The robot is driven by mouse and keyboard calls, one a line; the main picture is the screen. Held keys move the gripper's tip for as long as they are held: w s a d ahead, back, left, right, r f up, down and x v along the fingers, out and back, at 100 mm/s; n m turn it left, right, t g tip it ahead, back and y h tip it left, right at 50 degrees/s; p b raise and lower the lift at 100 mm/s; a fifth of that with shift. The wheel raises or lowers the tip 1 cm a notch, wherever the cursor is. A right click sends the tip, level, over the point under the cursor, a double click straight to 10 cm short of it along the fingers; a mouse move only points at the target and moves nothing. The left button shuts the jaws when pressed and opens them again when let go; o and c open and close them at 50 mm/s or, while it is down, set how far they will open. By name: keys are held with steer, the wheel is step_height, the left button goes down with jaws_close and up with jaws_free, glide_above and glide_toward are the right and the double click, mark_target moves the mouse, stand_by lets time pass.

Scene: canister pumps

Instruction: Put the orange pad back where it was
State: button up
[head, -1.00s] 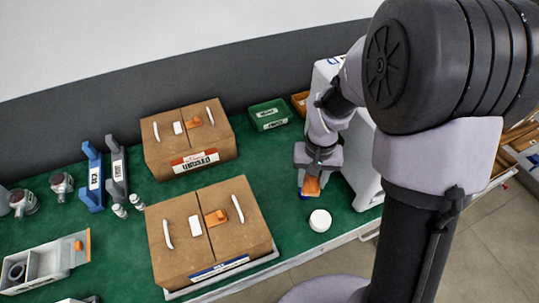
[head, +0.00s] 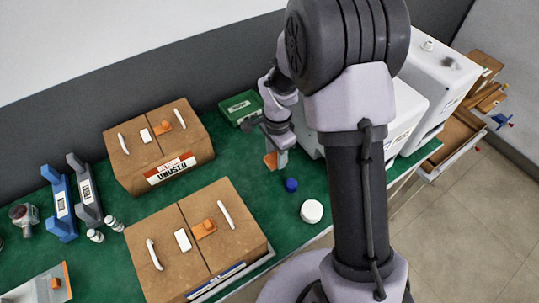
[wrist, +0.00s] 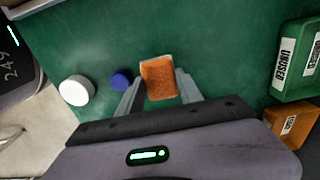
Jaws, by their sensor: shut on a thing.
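The orange pad (wrist: 160,79) is between the two fingers of my gripper (wrist: 159,92) in the wrist view. Its face is rough orange, with a pale edge at the far end. In the head view the pad (head: 271,160) shows at the tip of my gripper (head: 276,158), over the green mat. I cannot tell if it touches the mat. A small round blue piece (head: 291,185) is on the mat beside the gripper, apart from the pad. It also shows in the wrist view (wrist: 121,79), just left of the left finger.
A white round piece (head: 312,211) lies nearer the mat's front edge. A green bin (head: 240,107) labelled "UNUSED" (wrist: 297,60) and a small orange-brown box (wrist: 291,124) are close by. Two brown boxes (head: 158,145) stand left. White machines (head: 437,70) stand right. The mat between is clear.

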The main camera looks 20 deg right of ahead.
steer(key=w, duration=0.2)
steer(key=w+a, duration=0.1)
steer(key=w, duration=0.1)
steer(key=shift+f, duration=0.2)
step_height(320, 180, down, 3)
steer(key=shift+f+b, duration=0.2)
steer(key=shift+b, duration=0.95)
steer(key=shift+f, duration=0.2)
steer(key=o, duration=1.3)
